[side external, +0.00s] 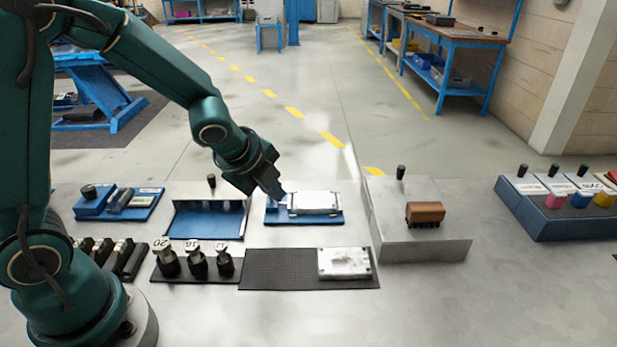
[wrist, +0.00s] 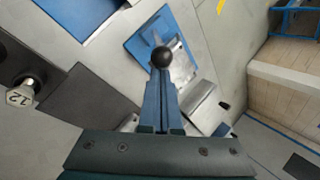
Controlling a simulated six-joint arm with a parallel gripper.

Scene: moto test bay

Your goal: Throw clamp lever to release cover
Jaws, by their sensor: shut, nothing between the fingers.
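A silver cover (side external: 314,201) sits on a blue base plate (side external: 330,218) near the middle of the bench. My gripper (side external: 283,196) points down at the left end of this fixture, with its fingers shut and nothing between them. In the wrist view, the blue fingers (wrist: 162,95) lie together and point at a black ball knob (wrist: 162,57), which looks like the end of the clamp lever. The knob overlaps the fingertips, and I cannot tell whether they touch. The lever's shaft is hidden there, and in the side view the lever cannot be made out. The blue plate also shows in the wrist view (wrist: 137,42).
A grey box (side external: 420,245) with a brown block and black knob stands to the right. A blue tray (side external: 207,222) with a knob behind it lies to the left. A black mat (side external: 278,270) with a metal plate (side external: 344,262) and several numbered black pieces (side external: 197,262) lie in front.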

